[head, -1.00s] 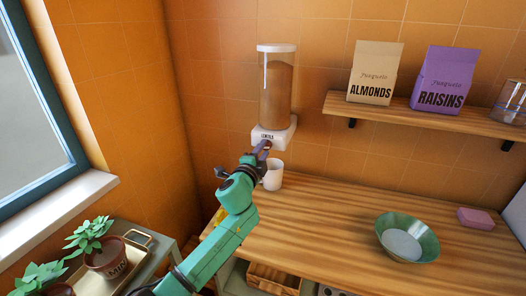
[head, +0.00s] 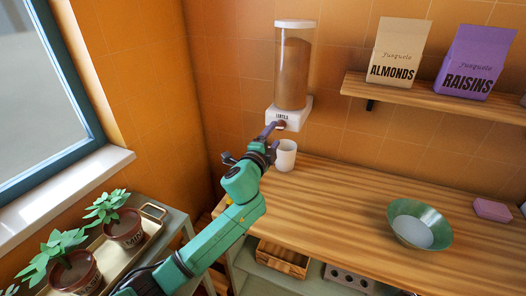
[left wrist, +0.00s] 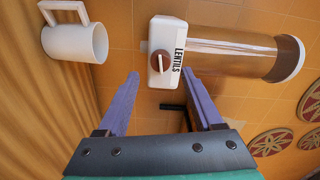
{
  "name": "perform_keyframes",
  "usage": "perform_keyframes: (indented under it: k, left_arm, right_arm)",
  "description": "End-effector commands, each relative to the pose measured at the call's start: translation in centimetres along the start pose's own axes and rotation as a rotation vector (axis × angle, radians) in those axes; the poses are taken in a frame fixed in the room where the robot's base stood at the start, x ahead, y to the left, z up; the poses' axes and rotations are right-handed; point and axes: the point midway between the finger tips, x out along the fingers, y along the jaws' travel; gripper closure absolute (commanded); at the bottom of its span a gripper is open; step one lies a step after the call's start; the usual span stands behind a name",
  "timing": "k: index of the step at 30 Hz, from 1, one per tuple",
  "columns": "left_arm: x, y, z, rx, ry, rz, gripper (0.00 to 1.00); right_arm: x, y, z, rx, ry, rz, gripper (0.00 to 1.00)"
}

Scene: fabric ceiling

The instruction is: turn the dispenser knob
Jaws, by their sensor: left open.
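The lentil dispenser (head: 293,70) is a clear cylinder of brown lentils on a white base, fixed to the tiled wall; the left wrist view shows it sideways (left wrist: 228,52). Its round brown knob (left wrist: 160,61) sits on the white front under the LENTILS label. In the head view my left gripper (head: 273,128) is at the dispenser's base, in front of the knob and partly hiding it. In the left wrist view the two purple fingers of my left gripper (left wrist: 159,88) are spread apart, with the knob ahead between their tips. They look empty. My right gripper is out of view.
A white mug (head: 285,155) stands on the wooden counter (head: 330,200) below the dispenser. A green bowl (head: 419,224) and a pink block (head: 492,209) lie further right. A shelf (head: 430,97) holds almond and raisin bags. Potted plants stand at lower left.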

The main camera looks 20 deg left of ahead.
Motion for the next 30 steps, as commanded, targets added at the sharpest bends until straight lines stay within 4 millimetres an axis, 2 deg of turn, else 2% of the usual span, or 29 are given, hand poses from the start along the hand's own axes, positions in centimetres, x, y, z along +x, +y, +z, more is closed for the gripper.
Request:
perform_keyframes:
  k: [6, 9, 12, 16, 30]
  left_arm:
    - [-6.2, 0.6, 0.1, 0.003, 0.001, 0.004, 0.32]
    - [-8.6, 0.5, 0.1, 0.002, 0.001, 0.004, 0.32]
    - [-10.1, 0.4, 0.1, 0.002, -0.001, 0.003, 0.32]
    - [-10.8, 0.1, 0.0, 0.001, 0.000, 0.002, 0.32]
    - [-10.8, 0.1, 0.0, 0.000, 0.000, 0.001, 0.32]
  right_arm:
    - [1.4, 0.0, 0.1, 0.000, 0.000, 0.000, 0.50]
    - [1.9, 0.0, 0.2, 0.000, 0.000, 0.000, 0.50]
    - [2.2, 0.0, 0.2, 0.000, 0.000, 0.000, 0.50]
    - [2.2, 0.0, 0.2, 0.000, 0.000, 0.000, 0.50]
    - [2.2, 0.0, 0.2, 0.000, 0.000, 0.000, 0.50]
